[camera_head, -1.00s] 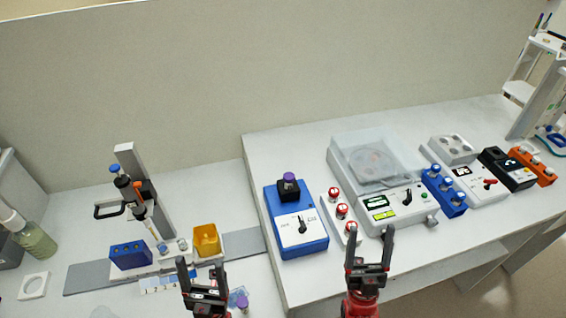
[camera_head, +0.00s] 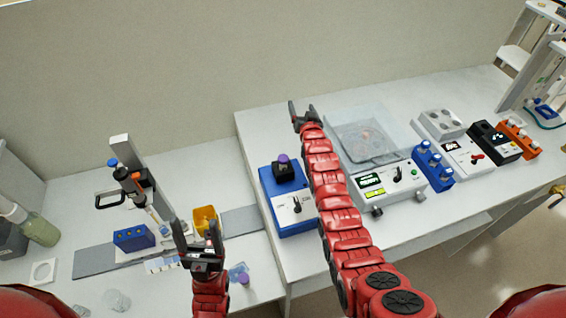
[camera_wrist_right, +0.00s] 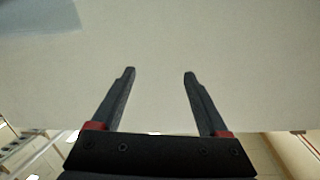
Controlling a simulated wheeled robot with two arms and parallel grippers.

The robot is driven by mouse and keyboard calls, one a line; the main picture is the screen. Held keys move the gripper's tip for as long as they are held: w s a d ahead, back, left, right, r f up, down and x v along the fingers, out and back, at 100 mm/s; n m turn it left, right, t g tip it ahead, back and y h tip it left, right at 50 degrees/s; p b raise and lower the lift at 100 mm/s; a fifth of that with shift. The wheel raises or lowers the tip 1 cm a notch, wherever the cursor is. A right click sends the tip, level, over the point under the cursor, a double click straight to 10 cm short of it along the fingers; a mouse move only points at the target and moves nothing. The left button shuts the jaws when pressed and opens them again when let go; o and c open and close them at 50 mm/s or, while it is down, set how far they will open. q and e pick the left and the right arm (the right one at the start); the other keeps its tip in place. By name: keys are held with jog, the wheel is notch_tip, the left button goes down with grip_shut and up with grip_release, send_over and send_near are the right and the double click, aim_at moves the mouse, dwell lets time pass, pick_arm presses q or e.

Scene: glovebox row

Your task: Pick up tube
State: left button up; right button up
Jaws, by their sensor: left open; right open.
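A purple-capped tube (camera_head: 283,158) stands upright in the black holder on the blue mixer (camera_head: 268,195). A second purple cap (camera_head: 243,278) shows on the lower left bench, right of my left gripper. My left gripper (camera_head: 196,228) is open and empty over the left bench, in front of the yellow bin. My right gripper (camera_head: 302,106) is open and empty, raised beyond the mixer near the back wall. Its open fingers show in the right wrist view (camera_wrist_right: 159,75) with only a plain pale surface between them. My right arm hides the red-capped rack.
A centrifuge (camera_head: 395,185) stands right of my right arm, with a blue tube rack (camera_head: 433,167) beside it. The yellow bin (camera_head: 206,220), a blue rack (camera_head: 133,238) and a pipette stand (camera_head: 127,155) are on the left bench.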

jog(key=w+a+g, duration=0.2)
jog(key=a+g, duration=0.2)
jog(key=g, duration=0.1)
jog(key=s+a+r+m+g+h, duration=0.1)
jog(key=s+r+g, duration=0.45)
jog(key=s, duration=0.35)
jog(key=s+a+r+m+g+h, duration=0.1)
jog(key=s+a+r+g, duration=0.1)
jog(key=s+r+g, duration=0.55)
jog(key=t+b, duration=0.2)
jog(key=b, duration=0.9)
send_over(283, 158)
notch_tip(283, 158, down, 13)
jog(key=shift+a+r, duration=0.1)
jog(key=shift+a, duration=0.05)
jog(key=shift+p, duration=0.5)
jog(key=shift+f, duration=0.85)
jog(key=shift+s+f+p, duration=0.1)
jog(key=shift+f+p, duration=0.5)
jog(key=shift+p, duration=0.2)
notch_tip(283, 158, down, 4)
jog(key=shift+r+p, duration=0.1)
jog(key=shift+p, duration=0.95)
jog(key=shift+d+f, duration=0.2)
grip_shut()
